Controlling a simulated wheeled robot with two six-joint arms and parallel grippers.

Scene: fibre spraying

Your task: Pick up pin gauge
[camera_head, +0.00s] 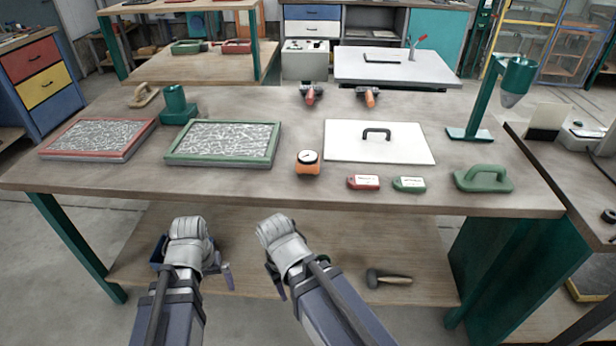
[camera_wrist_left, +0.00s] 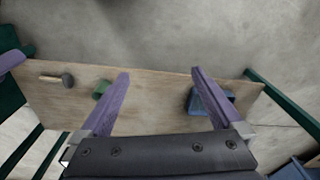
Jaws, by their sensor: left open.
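The pin gauge seems to be the small orange device with a round dial (camera_head: 307,163), upright near the front edge of the workbench (camera_head: 240,192) in the head view. My left gripper (camera_head: 196,270) is in front of the bench and below its top, well short of the gauge. In the left wrist view the left gripper's two purple fingers (camera_wrist_left: 160,78) are spread apart with nothing between them. My right gripper (camera_head: 277,272) is also in front of the bench; its fingers are mostly hidden by its own wrist. The gauge does not show in the left wrist view.
A red-framed tray (camera_head: 98,157) and a green-framed tray (camera_head: 170,159) lie left of the gauge. A white board with a handle (camera_head: 345,149), a red block (camera_head: 363,183) and a green block (camera_head: 409,185) lie right. A mallet (camera_head: 388,278) lies on the lower shelf (camera_head: 225,307).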

